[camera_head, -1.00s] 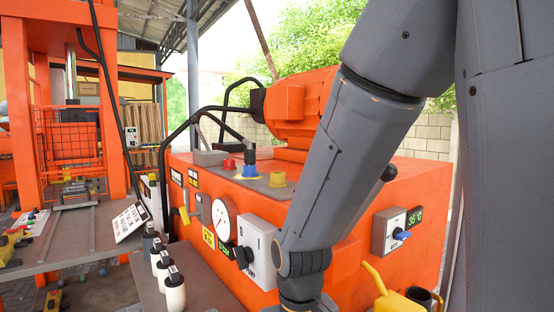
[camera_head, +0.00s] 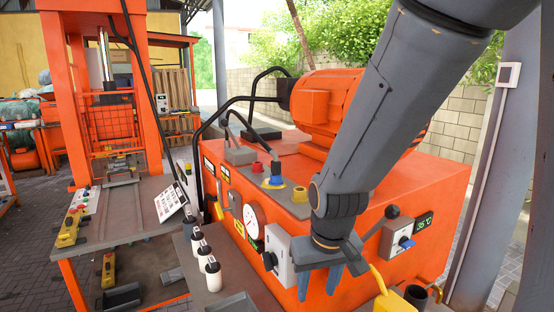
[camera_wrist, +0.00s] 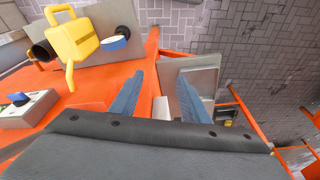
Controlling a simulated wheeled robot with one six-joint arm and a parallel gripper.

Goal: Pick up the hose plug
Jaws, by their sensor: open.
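The hose plug appears to be the black plug (camera_head: 276,167) at the end of a dark hose.
A control box (camera_head: 281,256) and a gauge (camera_head: 254,220) are on the machine's front. A yellow watering can (camera_wrist: 75,38) stands close to my gripper. An orange motor (camera_head: 318,105) rises behind the plug.

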